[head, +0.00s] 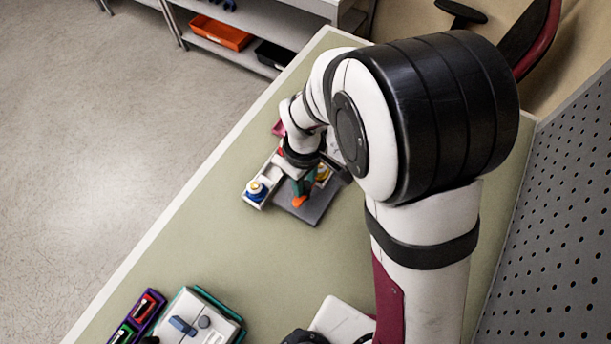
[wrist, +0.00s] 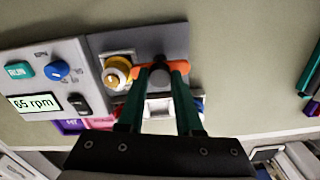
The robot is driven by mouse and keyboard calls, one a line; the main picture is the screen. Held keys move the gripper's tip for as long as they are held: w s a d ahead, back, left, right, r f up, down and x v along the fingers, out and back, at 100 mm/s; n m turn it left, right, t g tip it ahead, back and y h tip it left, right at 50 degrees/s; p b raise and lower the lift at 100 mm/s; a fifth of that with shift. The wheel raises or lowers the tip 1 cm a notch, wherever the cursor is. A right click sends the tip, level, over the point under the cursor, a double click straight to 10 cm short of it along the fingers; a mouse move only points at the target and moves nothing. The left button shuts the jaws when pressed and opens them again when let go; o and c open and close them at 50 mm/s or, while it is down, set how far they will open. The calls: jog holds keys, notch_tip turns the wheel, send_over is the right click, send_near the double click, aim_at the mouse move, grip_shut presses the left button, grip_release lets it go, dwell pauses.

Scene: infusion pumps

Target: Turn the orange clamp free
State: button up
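The orange clamp (wrist: 183,66) is a bar with a dark grey round hub, on a grey plate (wrist: 110,41). In the wrist view the bar lies roughly level, and its orange ends show beside the fingertips. My gripper (wrist: 163,72) has two teal fingers apart, one on each side of the hub. I cannot make out a clear squeeze on the clamp. In the head view part of the orange clamp (head: 299,202) shows below a teal finger, and my wrist hides much of the pump.
Left of the clamp are a yellow knob (wrist: 118,72) and a pump panel with a blue knob (wrist: 58,69) and a "65 rpm" display (wrist: 36,104). Another device (head: 194,320) and a purple tray (head: 137,317) stand at the near edge. The green mat between is clear.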

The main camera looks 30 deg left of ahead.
grip_shut()
jog(key=shift+m, duration=0.4)
jog(key=m, duration=0.3)
jog(key=shift+m, duration=0.4)
jog(key=m, duration=0.3)
jog(key=shift+m, duration=0.3)
jog(key=m, duration=0.9)
jog(key=shift+m, duration=0.5)
